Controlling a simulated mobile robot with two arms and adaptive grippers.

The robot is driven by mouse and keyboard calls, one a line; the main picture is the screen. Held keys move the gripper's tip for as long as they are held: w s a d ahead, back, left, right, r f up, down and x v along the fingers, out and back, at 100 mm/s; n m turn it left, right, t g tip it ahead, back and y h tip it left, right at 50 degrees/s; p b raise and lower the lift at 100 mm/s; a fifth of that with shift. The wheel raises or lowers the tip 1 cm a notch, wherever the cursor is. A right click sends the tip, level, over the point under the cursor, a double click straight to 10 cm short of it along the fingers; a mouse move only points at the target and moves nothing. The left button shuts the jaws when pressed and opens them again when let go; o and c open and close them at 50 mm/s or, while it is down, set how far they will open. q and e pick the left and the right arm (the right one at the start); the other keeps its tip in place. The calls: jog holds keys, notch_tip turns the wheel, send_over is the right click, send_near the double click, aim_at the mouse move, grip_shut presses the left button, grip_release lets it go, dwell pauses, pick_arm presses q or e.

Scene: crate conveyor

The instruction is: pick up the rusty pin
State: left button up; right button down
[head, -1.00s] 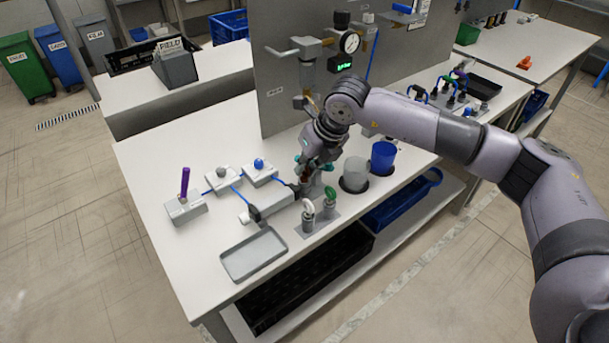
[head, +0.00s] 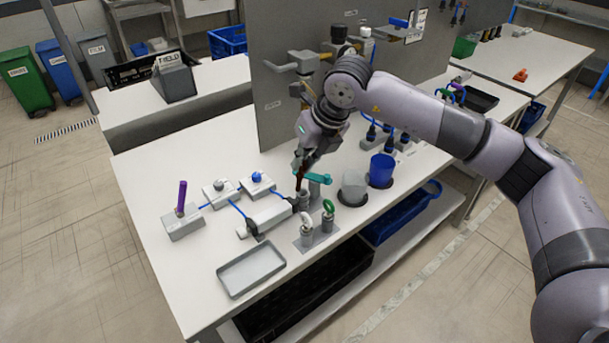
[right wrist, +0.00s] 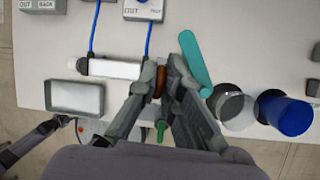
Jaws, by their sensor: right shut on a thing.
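My right gripper (head: 301,174) is shut on the rusty pin, a small brown-red piece (right wrist: 159,83) between its fingers in the right wrist view. In the head view the pin shows only as a dark red sliver, mostly hidden by the fingers. The gripper points down over a grey socket (head: 303,198) beside a teal handle (head: 319,179). I cannot tell whether the pin's lower end is clear of the socket. A dark gripper-like part, likely my left gripper (right wrist: 62,121), shows at the lower left of the wrist view; its jaws are unclear.
In front stand a green-ringed pin (head: 329,207) and a pale-ringed one (head: 306,220). A grey tray (head: 251,270) lies at the front left. Grey and blue cups (head: 382,170) stand at right. A purple-handled block (head: 182,222) is at left. The upright panel (head: 275,110) rises behind.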

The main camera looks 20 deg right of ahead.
notch_tip(320, 180, up, 15)
jog(key=b, duration=0.1)
jog(key=shift+f, duration=0.2)
